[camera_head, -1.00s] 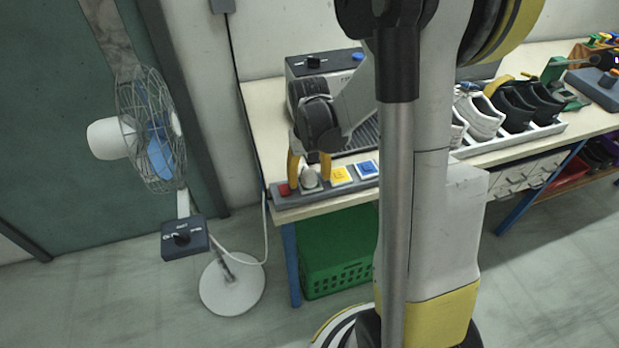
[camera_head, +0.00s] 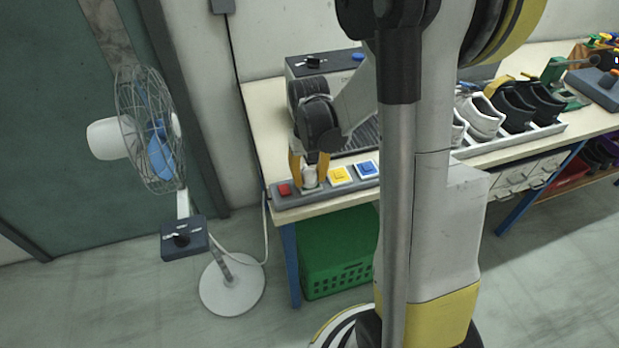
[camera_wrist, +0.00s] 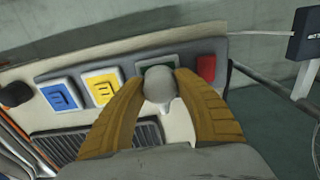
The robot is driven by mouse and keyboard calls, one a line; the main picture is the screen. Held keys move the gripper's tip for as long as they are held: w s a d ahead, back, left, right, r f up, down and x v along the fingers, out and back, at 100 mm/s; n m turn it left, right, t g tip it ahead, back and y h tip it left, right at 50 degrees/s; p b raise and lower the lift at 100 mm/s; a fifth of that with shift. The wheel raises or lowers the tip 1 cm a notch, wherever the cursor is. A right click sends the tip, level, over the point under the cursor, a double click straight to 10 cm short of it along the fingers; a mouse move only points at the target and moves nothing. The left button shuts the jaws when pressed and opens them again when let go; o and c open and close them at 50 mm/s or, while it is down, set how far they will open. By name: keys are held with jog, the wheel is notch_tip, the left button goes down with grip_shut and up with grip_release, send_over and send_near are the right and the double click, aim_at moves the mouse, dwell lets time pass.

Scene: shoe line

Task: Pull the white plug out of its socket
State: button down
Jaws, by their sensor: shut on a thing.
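The white plug (camera_head: 310,174) is at the strip of coloured sockets on the near left corner of the workbench. My gripper (camera_head: 310,176) points down over the strip, its two yellow fingers shut on the plug from both sides. In the wrist view the plug (camera_wrist: 160,84) shows as a rounded pale body between the fingertips (camera_wrist: 162,88). Its socket (camera_wrist: 153,63), a pale plate with a green part, is partly hidden behind it. I cannot tell whether the plug's pins are still inside the socket.
A red socket (camera_head: 284,189) is left of the plug; yellow (camera_head: 340,175) and blue (camera_head: 367,168) ones are right. A grey machine (camera_head: 300,68) stands behind. A fan (camera_head: 150,140) stands left of the bench, a green crate (camera_head: 335,250) underneath. Shoes (camera_head: 510,105) sit in a tray further right.

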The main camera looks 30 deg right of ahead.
aim_at(309, 172)
jog(key=shift+r, duration=0.1)
jog(key=shift+r+p, duration=2.15)
jog(key=shift+r, duration=0.75)
